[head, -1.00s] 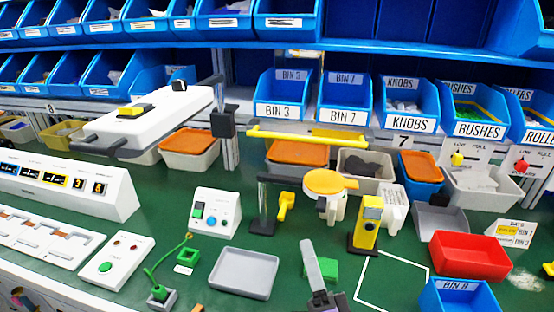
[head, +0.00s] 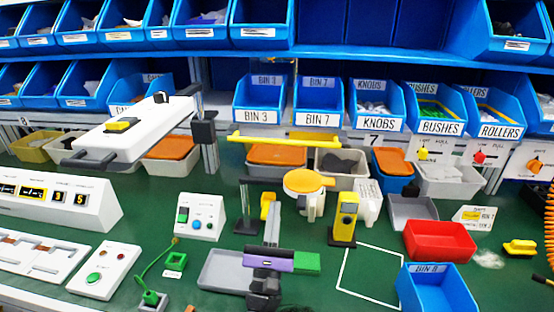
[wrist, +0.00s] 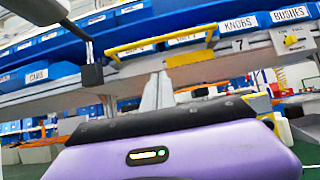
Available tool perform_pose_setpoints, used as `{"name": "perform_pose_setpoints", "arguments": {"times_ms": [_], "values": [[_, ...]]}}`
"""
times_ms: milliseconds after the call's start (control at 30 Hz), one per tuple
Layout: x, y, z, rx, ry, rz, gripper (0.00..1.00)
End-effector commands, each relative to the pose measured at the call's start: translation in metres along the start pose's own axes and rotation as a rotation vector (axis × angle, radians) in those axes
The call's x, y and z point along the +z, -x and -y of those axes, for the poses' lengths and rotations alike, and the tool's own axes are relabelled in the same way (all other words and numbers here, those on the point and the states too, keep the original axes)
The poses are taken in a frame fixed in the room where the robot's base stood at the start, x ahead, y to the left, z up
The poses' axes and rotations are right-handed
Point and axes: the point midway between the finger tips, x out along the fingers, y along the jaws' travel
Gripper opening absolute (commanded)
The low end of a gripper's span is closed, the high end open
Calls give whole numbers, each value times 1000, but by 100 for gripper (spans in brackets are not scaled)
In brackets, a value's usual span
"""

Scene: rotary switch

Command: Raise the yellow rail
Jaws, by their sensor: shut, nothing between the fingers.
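The yellow rail (head: 283,140) is a long thin bar, roughly level, in front of the bin 3 and bin 7 shelf bins. It also shows in the wrist view (wrist: 160,44), above and beyond my fingers. My gripper (head: 272,212) has a purple body and pale grey fingers, and points forward over the bench. Its fingers are shut and empty, below and apart from the rail. In the wrist view the fingertips (wrist: 158,78) stand just below the rail in the picture, with a visible gap.
A yellow-topped white device (head: 309,188) and a yellow upright block (head: 344,218) stand right of my gripper. A white handled panel (head: 135,128) juts out at left. A grey tray (head: 222,270) lies by my wrist.

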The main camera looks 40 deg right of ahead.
Motion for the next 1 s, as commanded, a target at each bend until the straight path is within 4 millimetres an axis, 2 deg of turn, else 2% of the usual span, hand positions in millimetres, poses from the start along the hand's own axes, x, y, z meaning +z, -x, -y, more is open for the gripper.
{"name": "perform_pose_setpoints", "arguments": {"times_ms": [300, 467, 967, 1000], "values": [[0, -1, 0, 2, 0, 0, 0], [2, -12, 0, 1, 0, 0, 0], [3, -106, 1, -2, 1, 0, 0], [10, -110, 0, 1, 0, 0, 0]]}}
